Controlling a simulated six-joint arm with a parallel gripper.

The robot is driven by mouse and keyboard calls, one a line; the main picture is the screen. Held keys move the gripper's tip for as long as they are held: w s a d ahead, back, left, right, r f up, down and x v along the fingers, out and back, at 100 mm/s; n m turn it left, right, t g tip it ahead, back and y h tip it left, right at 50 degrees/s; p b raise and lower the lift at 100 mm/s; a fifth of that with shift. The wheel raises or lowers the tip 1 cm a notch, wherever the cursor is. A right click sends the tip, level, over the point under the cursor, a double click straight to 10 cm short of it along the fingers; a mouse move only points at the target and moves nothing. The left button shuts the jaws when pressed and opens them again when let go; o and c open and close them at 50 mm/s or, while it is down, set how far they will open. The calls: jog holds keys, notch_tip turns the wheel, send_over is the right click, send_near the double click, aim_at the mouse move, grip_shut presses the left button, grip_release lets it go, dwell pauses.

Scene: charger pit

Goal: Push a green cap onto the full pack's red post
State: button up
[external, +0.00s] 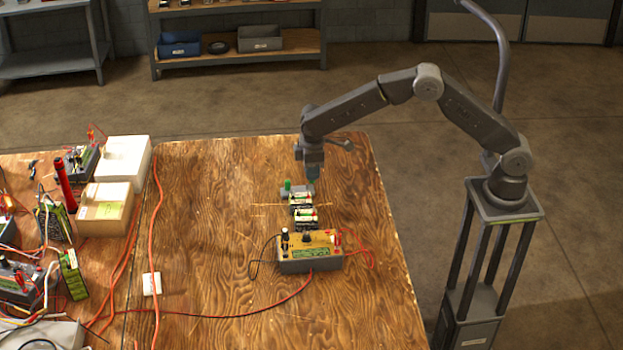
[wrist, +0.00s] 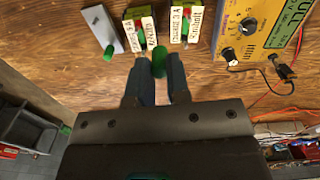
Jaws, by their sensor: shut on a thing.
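My gripper (wrist: 159,68) is shut on a green cap (wrist: 159,62), which shows between the fingertips in the wrist view. In the external view my gripper (external: 312,176) hangs just above the far end of the row of packs. Two small battery packs with pale labels, a left one (wrist: 140,27) and a right one (wrist: 188,22), lie ahead of the fingertips.
A charger with a yellow face (wrist: 262,25), knob and cables stands right of the packs; in the external view it is the grey-sided box (external: 310,266). Red cables cross the table. Cartons (external: 103,210) and devices crowd the left. Bare wood (external: 210,220) lies between.

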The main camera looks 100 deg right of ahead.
jog(key=shift+a, duration=2.05)
jog(key=shift+f, duration=0.1)
jog(key=shift+s+f, duration=0.1)
jog(key=shift+f, duration=3.35)
jog(key=shift+f, duration=0.2)
jog(key=o, duration=0.8)
jog(key=shift+o, duration=1.1)
jog(key=shift+r, duration=0.1)
